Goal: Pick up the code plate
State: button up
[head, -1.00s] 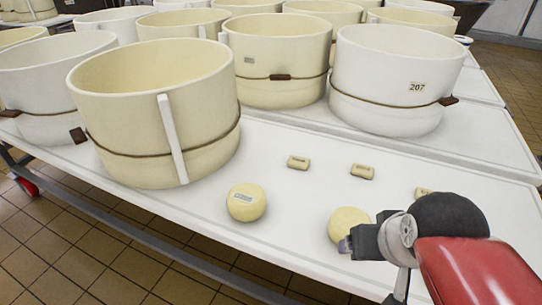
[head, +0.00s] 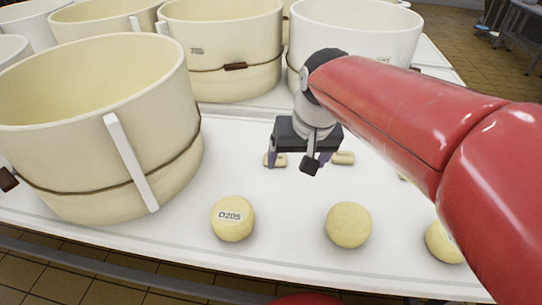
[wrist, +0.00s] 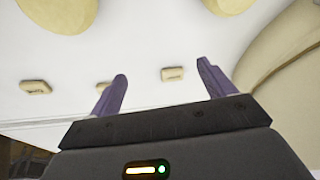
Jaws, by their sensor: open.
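Several small pale-yellow plates lie in a row on the white table. The left plate (head: 281,160) is partly covered by my gripper; a middle plate (head: 343,158) lies to its right, and a third (head: 403,177) is mostly hidden by my arm. No marking on them is readable now. My gripper (head: 299,161) is open and empty, pointing down near the left plate.
Yellow cheese rounds (head: 348,226) sit along the front edge; the left one (head: 232,226) bears a label reading "D205". A large cream vat (head: 90,130) stands at left, with more vats (head: 222,50) behind. The white table (head: 290,215) is clear between plates and rounds.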

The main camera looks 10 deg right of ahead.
jog(key=w+f+g, duration=0.1)
jog(key=w, duration=0.3)
jog(key=w+f+m+g, duration=0.1)
jog(key=w, duration=0.4)
jog(key=w+f+g, duration=0.1)
jog(key=w, duration=0.3)
jog(key=shift+w+a+f+m+h, duration=0.25)
jog(key=shift+f+m+h, duration=0.05)
jog(key=shift+m, duration=0.1)
jog(key=shift+w+f, duration=0.2)
jog(key=shift+w, duration=0.1)
jog(key=f, duration=0.8)
jog(key=shift+a, duration=0.2)
jog(key=shift+w+r, duration=0.1)
jog(key=c, duration=1.1)
